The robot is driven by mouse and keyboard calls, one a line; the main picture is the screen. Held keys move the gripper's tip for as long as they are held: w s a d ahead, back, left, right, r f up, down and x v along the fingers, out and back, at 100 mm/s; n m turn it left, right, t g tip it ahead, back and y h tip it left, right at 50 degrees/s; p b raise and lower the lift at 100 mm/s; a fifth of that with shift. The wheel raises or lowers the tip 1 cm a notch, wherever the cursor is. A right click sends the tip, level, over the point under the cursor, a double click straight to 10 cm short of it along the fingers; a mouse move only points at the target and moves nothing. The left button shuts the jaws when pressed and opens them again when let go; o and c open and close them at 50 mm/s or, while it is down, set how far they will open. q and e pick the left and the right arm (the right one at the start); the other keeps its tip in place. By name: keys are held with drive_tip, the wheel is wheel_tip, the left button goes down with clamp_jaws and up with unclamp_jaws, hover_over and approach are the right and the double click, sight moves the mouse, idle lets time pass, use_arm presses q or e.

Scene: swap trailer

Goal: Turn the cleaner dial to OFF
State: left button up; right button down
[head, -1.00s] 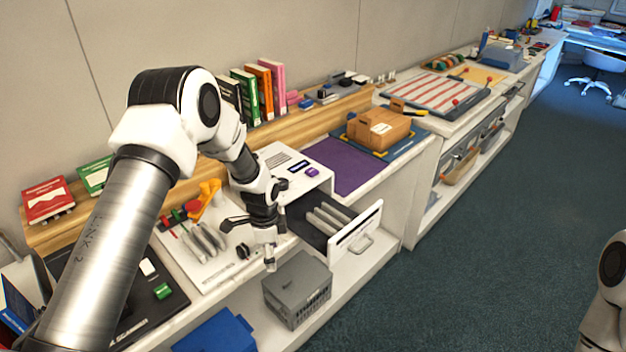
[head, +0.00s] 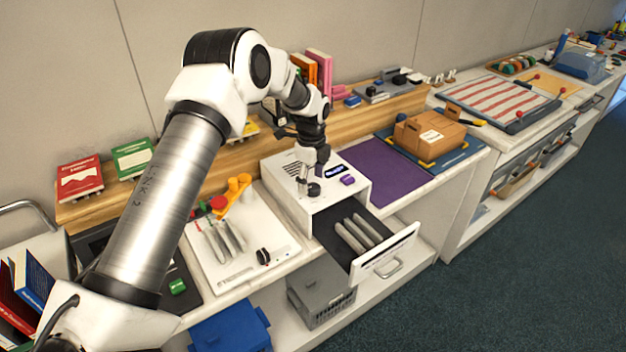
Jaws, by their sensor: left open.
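The cleaner looks to be the white box (head: 332,203) on the bench, with vent slots, a small dark display (head: 335,171) and a purple button (head: 347,180) on top. A black round dial (head: 314,189) sits on its top near the front edge. Its pointer setting and any OFF mark are too small to read. My left gripper (head: 307,182) is open, pointing down over the box top right by the dial. I cannot tell whether its fingers touch the dial. My right gripper is out of view.
An open drawer (head: 335,243) with several grey rods juts from the box's front. To the left is a white panel (head: 205,272) with tools and a black knob (head: 262,256). A purple mat (head: 385,172) and a cardboard box (head: 430,132) lie to the right.

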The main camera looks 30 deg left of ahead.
sight(313, 187)
use_arm(q)
drive_tip(key=f, duration=0.1)
drive_tip(key=w+f, duration=0.1)
drive_tip(key=f, duration=0.1)
drive_tip(key=shift+w+f, duration=0.2)
drive_tip(key=shift+w, duration=0.1)
drive_tip(key=shift+s+r, duration=0.3)
drive_tip(key=shift+c, duration=0.6)
drive_tip(key=shift+s+r, duration=0.1)
drive_tip(key=shift+s, duration=0.05)
drive_tip(key=c, duration=1)
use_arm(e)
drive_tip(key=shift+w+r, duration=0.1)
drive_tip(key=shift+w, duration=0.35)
